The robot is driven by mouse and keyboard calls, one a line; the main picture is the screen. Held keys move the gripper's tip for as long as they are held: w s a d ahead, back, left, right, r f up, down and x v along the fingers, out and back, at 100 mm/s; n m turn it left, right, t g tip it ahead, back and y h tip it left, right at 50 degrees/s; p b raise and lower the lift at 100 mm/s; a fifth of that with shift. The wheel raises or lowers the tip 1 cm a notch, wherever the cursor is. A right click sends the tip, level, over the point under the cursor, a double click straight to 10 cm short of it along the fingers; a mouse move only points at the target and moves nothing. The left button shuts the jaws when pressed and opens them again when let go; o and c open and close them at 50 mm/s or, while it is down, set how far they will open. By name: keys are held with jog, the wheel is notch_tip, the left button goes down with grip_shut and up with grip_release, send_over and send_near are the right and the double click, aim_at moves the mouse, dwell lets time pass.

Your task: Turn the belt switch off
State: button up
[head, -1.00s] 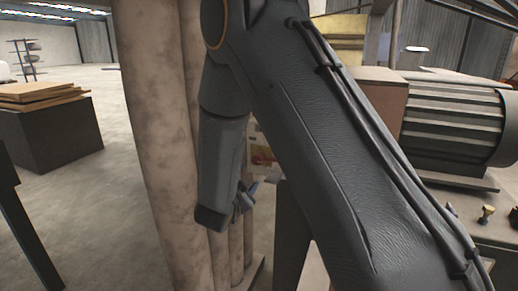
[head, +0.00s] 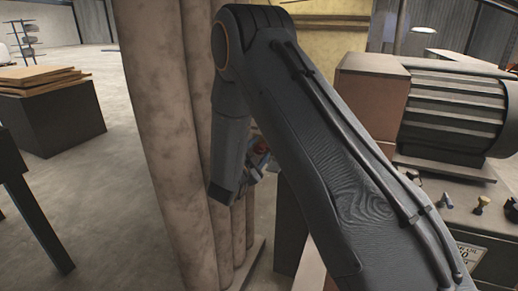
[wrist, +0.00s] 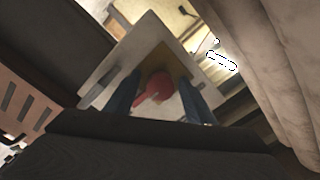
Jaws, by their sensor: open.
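The belt switch is a red knob with a handle (wrist: 158,88) on a pale, tilted panel (wrist: 105,78) with a yellowish patch behind the knob. In the wrist view the two bluish fingers of my gripper (wrist: 159,80) are open, one on each side of the red knob. I cannot tell whether they touch it. In the head view my gripper (head: 257,165) is small and partly hidden by my arm, with a bit of the red knob (head: 262,147) just above it. Most of the panel is hidden there.
A ribbed motor (head: 450,115) and a brown box (head: 370,90) sit on the machine at right. Boards on a dark block (head: 50,110) stand at far left, with open floor between.

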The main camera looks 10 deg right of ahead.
jog(key=c, duration=1.1)
jog(key=shift+o, duration=0.2)
jog(key=shift+n, duration=0.4)
jog(key=n+b, duration=0.1)
jog(key=n, duration=0.2)
jog(key=shift+f+n, duration=0.1)
jog(key=shift+n, duration=0.3)
jog(key=n, duration=1.3)
jog(key=shift+n, duration=0.4)
